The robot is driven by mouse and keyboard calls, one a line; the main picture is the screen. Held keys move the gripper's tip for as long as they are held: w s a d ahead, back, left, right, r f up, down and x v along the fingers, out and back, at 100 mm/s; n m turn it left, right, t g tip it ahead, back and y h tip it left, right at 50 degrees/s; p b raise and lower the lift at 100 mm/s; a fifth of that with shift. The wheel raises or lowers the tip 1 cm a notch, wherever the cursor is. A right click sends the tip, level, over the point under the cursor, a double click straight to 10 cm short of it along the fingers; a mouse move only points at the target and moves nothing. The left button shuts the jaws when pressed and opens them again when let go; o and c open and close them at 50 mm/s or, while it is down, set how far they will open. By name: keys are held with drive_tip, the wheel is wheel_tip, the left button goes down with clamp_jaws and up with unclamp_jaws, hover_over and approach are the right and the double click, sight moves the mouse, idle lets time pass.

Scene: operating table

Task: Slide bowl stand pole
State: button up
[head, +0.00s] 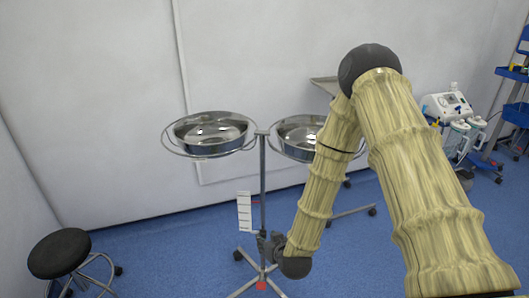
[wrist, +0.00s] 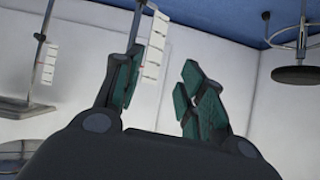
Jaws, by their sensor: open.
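The bowl stand has an upright metal pole (head: 263,185) in the head view, with a ring on each side at its top. A steel bowl sits in the left ring (head: 210,132) and another in the right ring (head: 300,135), partly hidden by my arm. A white stepped card (head: 244,212) is beside the pole's lower part. My gripper (head: 266,243) is low at the pole, above the stand's base. In the wrist view my gripper (wrist: 160,95) is open, with teal pads. The pole (wrist: 134,22) runs down to the left finger; I cannot tell whether they touch.
A black-topped stool (head: 60,254) stands at the lower left. A medical device on a cart (head: 447,106) and blue shelving (head: 515,112) are at the right. A tray stand (head: 324,85) is partly behind my arm. Blue floor (head: 170,250) is clear between the stool and the stand.

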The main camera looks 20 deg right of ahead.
drive_tip(key=w+d+r+t+h, duration=0.15)
drive_tip(key=w+r+t, duration=0.25)
drive_tip(key=w+r, duration=0.65)
drive_tip(key=m+t+b, duration=0.1)
drive_tip(key=t, duration=0.2)
approach(263, 148)
drive_tip(key=w, duration=0.1)
drive_tip(key=shift+h, duration=0.45)
drive_tip(key=w, duration=0.5)
drive_tip(key=w+p, duration=0.1)
drive_tip(key=w, duration=0.4)
drive_tip(key=shift+d, duration=0.25)
clamp_jaws()
